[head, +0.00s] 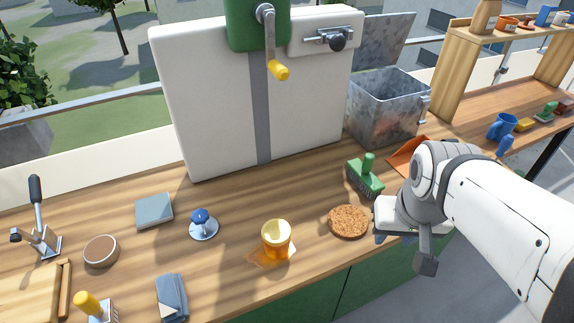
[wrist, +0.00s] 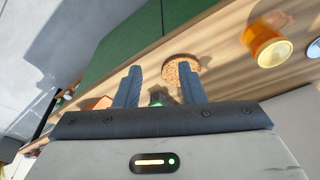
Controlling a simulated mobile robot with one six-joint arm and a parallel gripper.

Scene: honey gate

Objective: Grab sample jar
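The sample jar (head: 276,240) looks like an amber glass jar with a pale yellow top. It stands on the wooden counter near the front edge, left of a round cork mat (head: 349,221). In the wrist view the jar (wrist: 267,46) is at the upper right, beyond the cork mat (wrist: 181,72). My gripper (wrist: 160,87) has its two dark fingers apart with nothing held between them. In the head view my gripper (head: 405,238) is right of the cork mat, at the counter's front edge, partly hidden by my arm.
A green-handled brush (head: 366,177) stands behind the cork mat. A white panel with a crank (head: 270,95) and a metal bin (head: 388,108) stand behind.

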